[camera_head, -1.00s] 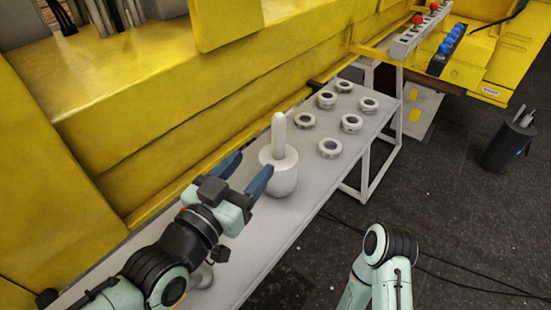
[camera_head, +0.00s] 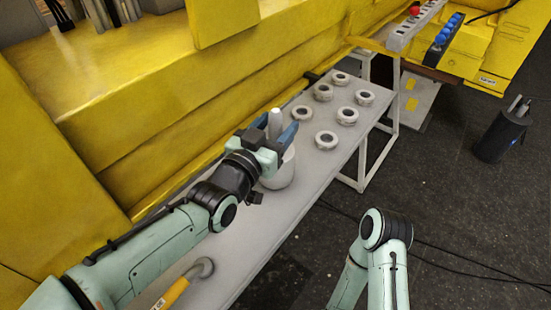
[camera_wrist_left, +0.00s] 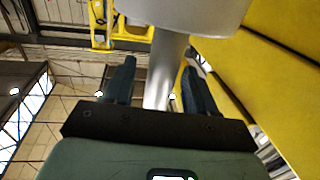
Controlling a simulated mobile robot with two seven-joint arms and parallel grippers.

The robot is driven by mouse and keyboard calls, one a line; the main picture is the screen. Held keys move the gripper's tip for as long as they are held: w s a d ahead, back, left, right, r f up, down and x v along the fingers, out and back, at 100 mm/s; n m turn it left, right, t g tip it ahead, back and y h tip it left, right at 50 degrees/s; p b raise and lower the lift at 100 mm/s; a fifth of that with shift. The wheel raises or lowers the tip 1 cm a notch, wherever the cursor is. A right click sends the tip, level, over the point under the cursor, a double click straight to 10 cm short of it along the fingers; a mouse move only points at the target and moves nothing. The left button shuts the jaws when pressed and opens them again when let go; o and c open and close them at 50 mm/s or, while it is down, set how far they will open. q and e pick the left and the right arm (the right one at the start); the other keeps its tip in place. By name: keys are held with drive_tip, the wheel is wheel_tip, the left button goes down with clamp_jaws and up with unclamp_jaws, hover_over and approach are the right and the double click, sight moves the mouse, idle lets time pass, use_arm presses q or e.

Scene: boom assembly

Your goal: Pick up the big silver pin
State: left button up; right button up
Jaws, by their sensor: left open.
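The big silver pin (camera_head: 281,176) stands upright on the grey table, with a wide round base and a thin shaft pointing up. My left gripper (camera_head: 272,129) is open, with its blue fingers on either side of the shaft. The gripper covers part of the shaft and of the base's top. In the left wrist view, which looks upside down, the shaft (camera_wrist_left: 164,70) passes between the two fingers, closer to the right one. The wide base shows at the top edge there. I cannot tell whether a finger touches the shaft. My right gripper is out of view.
Several silver rings (camera_head: 326,140) lie on the grey table (camera_head: 262,236) beyond the pin. A tool with a yellow handle (camera_head: 172,293) lies at the near end. The yellow boom (camera_head: 150,150) runs along the table's left side. A dark bin (camera_head: 499,137) stands on the floor at right.

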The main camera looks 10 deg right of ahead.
use_arm(q)
clamp_jaws()
idle(1.3)
drive_tip(key=shift+r, duration=0.25)
